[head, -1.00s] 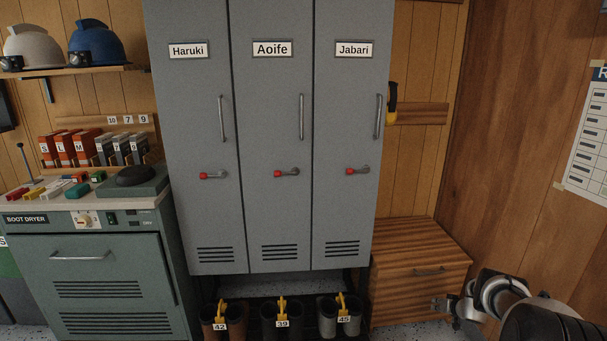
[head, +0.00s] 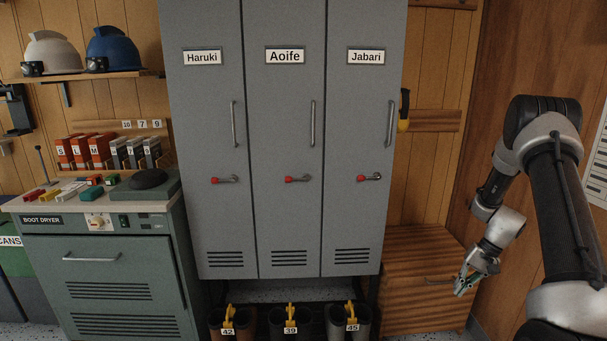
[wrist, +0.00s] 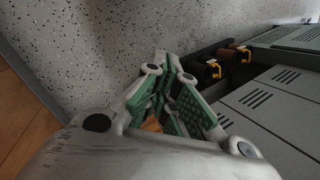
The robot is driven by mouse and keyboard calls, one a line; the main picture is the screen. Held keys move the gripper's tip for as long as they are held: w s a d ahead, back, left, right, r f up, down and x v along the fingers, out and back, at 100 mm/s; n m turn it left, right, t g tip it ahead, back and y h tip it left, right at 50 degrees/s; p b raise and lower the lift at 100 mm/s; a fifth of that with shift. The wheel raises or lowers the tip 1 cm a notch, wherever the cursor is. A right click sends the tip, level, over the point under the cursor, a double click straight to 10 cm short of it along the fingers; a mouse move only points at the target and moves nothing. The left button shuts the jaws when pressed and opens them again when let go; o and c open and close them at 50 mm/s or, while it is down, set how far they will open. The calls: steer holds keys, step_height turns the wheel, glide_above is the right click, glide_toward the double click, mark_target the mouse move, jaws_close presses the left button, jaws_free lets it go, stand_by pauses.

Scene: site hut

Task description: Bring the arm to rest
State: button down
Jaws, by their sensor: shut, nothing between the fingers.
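My gripper (head: 466,287) is at the lower right in the head view, in front of the wooden drawer chest (head: 425,270). My arm rises on the right side, bends at the elbow and hangs down to the gripper. In the wrist view the green-padded fingers (wrist: 165,90) are closed together with nothing seen between them. Past them lies the speckled floor (wrist: 90,50).
Grey lockers (head: 290,130) labelled Haruki, Aoife and Jabari stand shut in the middle, boots (head: 290,322) beneath. The boot dryer (head: 100,280) is at the left, with small coloured items on top. Helmets (head: 112,48) sit on a shelf. A wood-panelled wall is close on the right.

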steer(key=s+a+r+n+t+h, duration=0.1)
steer(key=s+a+r, duration=0.3)
steer(key=s+r, duration=0.5)
steer(key=s+a+r+n+t+h, duration=0.2)
steer(key=s+r, duration=0.8)
steer(key=r, duration=0.6)
steer(key=s+a+r+n+t+h, duration=0.2)
steer(key=s+a+r, duration=0.4)
steer(key=s+r, duration=0.4)
step_height(320, 180, up, 3)
steer(key=shift+s+r+n, duration=0.15)
steer(key=shift+n, duration=0.25)
